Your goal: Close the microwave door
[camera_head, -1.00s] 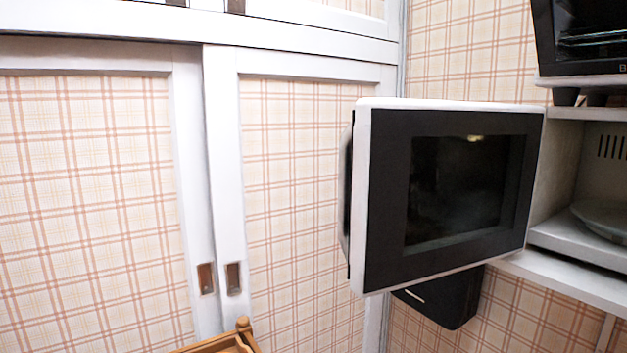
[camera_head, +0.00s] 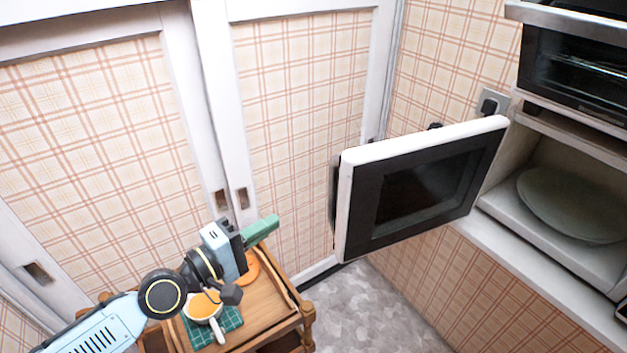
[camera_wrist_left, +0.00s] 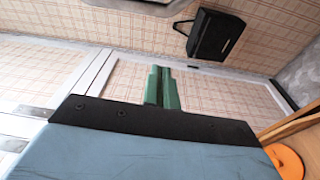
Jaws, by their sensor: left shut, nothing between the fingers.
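The microwave door (camera_head: 425,188) stands wide open, swung out from the microwave on the right, with its dark window facing right of me. The open microwave cavity (camera_head: 500,197) shows a round plate (camera_head: 570,207) inside. My left gripper (camera_head: 270,226) is shut and empty, its green fingers together, to the left of the door and lower, apart from it. In the left wrist view the shut green fingers (camera_wrist_left: 162,88) point toward the wall, with a white edge at the top that may be the door. My right gripper is not in view.
A wooden cart (camera_head: 262,318) below my left arm holds an orange-filled cup (camera_head: 203,305) on a green cloth (camera_head: 231,322). A toaster oven (camera_head: 580,75) sits above the microwave. Sliding panels (camera_head: 300,120) stand behind. Grey floor (camera_head: 385,310) is clear below the door.

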